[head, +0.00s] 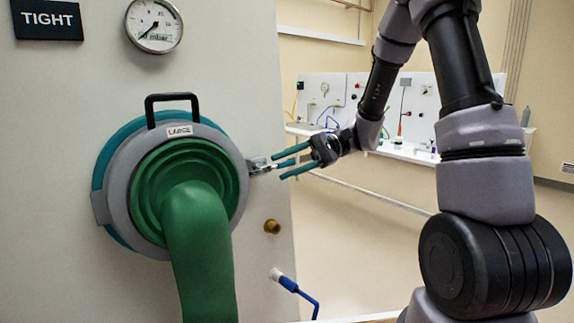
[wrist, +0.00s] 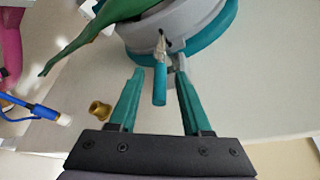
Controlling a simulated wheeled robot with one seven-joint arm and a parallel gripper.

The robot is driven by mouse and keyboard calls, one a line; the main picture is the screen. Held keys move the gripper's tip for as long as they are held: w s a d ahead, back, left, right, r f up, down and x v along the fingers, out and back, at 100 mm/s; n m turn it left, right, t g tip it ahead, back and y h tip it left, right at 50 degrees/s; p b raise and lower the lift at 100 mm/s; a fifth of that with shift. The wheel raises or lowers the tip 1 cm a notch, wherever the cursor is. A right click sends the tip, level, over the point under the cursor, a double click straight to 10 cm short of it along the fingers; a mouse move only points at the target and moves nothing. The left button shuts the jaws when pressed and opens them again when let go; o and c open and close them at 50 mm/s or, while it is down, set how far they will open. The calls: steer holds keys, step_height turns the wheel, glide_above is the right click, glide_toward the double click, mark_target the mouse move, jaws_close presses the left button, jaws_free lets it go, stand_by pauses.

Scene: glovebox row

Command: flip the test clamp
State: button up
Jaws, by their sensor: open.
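The test clamp (head: 257,164) is a small metal toggle clamp at the right edge of the grey and teal port ring. Its teal handle (wrist: 160,86) points out from the ring towards me in the wrist view. My gripper (head: 287,164) reaches in from the right with its teal fingers apart. In the wrist view my gripper (wrist: 158,78) has one finger on each side of the handle. A gap shows on both sides, so the fingers seem not to touch it. In the head view the fingers partly overlap the handle.
The port ring (head: 230,148) carries a green glove (head: 197,245) hanging down and a black handle on top. Below the clamp are a brass fitting (head: 272,226) and a blue hose connector (head: 285,281). A gauge (head: 153,25) and a "TIGHT" sign (head: 48,20) are above.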

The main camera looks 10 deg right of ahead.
jaws_close()
stand_by(1.4)
